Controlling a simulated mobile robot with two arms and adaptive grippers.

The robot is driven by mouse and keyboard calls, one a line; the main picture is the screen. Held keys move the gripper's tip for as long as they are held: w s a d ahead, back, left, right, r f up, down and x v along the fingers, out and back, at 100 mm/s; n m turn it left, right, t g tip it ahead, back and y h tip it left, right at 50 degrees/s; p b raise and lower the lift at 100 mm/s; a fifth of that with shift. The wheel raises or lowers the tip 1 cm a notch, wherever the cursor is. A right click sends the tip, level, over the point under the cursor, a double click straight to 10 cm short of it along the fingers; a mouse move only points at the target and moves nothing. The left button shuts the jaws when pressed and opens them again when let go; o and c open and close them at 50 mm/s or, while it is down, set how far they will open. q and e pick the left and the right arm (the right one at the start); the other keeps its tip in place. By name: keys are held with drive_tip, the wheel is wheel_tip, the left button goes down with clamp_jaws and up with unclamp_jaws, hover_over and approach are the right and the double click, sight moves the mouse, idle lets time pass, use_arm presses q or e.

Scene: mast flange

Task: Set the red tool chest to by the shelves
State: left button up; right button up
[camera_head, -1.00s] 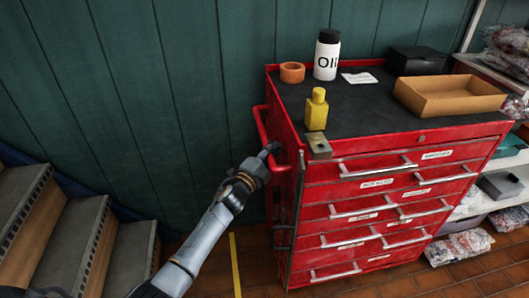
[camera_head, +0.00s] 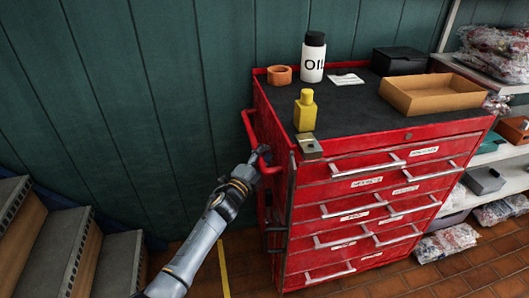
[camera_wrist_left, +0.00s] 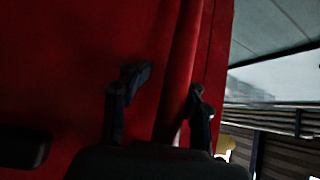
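The red tool chest (camera_head: 370,215) stands upright on the floor against the green wall, with several drawers facing front right. A red push handle (camera_head: 248,128) sticks out from its left side. My left gripper (camera_head: 261,157) is at the front end of this handle. In the left wrist view its two dark fingers (camera_wrist_left: 162,92) stand apart on either side of a red bar (camera_wrist_left: 182,70), close to the chest's red side. The view is dim, and I cannot tell whether both fingers press on the bar. My right gripper is not in view.
On the chest top stand an oil bottle (camera_head: 313,60), a yellow bottle (camera_head: 305,112), a tape roll (camera_head: 279,75), a cardboard tray (camera_head: 432,102) and a black box (camera_head: 400,61). Shelves with bagged goods (camera_head: 497,48) are close on the right. Steps (camera_head: 65,250) are at left.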

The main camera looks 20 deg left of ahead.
use_arm(q)
drive_tip(key=shift+r, duration=0.3)
drive_tip(key=v, duration=1.2)
drive_tip(key=shift+f, duration=0.15)
drive_tip(key=x, duration=0.3)
drive_tip(key=a+x, duration=0.1)
drive_tip(key=x, duration=0.5)
drive_tip(key=shift+w+a, duration=0.15)
drive_tip(key=shift+w, duration=0.05)
drive_tip(key=shift+w+r, duration=0.4)
drive_tip(key=shift+w, duration=0.15)
